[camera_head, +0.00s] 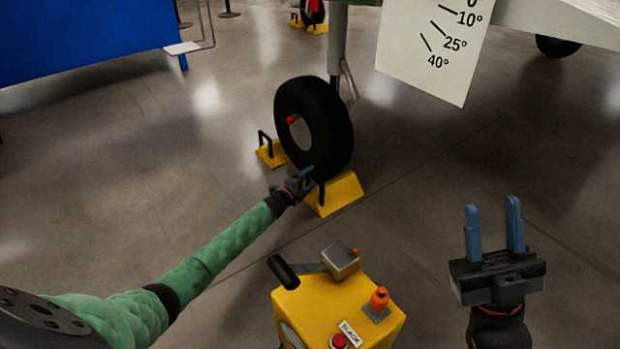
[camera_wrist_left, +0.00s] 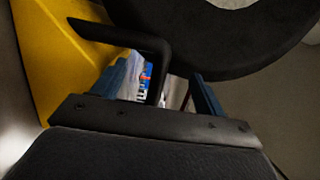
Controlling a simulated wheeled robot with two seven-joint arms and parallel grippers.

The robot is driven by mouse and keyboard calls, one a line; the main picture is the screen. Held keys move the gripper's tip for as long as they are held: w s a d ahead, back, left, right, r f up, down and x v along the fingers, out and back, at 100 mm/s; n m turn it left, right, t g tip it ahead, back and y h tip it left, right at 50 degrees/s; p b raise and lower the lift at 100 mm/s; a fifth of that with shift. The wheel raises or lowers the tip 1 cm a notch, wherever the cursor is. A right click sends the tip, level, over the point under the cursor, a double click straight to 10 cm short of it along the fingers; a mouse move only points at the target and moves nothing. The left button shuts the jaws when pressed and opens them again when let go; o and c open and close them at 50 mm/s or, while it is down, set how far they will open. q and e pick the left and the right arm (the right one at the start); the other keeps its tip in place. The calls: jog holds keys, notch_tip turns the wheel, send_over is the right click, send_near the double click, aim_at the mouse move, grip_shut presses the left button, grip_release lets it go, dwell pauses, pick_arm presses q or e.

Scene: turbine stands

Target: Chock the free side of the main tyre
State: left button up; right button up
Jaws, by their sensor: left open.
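The main tyre (camera_head: 333,134) stands upright on the floor under a grey strut, and its black lower part fills the top of the left wrist view (camera_wrist_left: 215,40). One yellow chock (camera_head: 271,154) with a black handle sits at its left side. Another yellow chock (camera_head: 340,194) sits at its near right side, against or very close to the tyre. My left gripper (camera_head: 306,180) is open at this near chock. In the left wrist view, the chock's black handle (camera_wrist_left: 155,60) stands between the blue fingers. My right gripper (camera_head: 494,235) is open and empty, fingers pointing up.
A yellow cart (camera_head: 335,310) with a red button, an orange knob and a metal block stands in front, between my arms. A white angle plate (camera_head: 430,50) hangs at upper right. A blue panel (camera_head: 85,35) is at upper left.

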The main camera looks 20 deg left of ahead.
pick_arm(q)
jog(key=p+v, duration=0.3)
jog(key=v, duration=0.3)
jog(key=shift+s, duration=0.3)
dwell(0.9)
jog(key=shift+a, duration=0.1)
dwell(0.4)
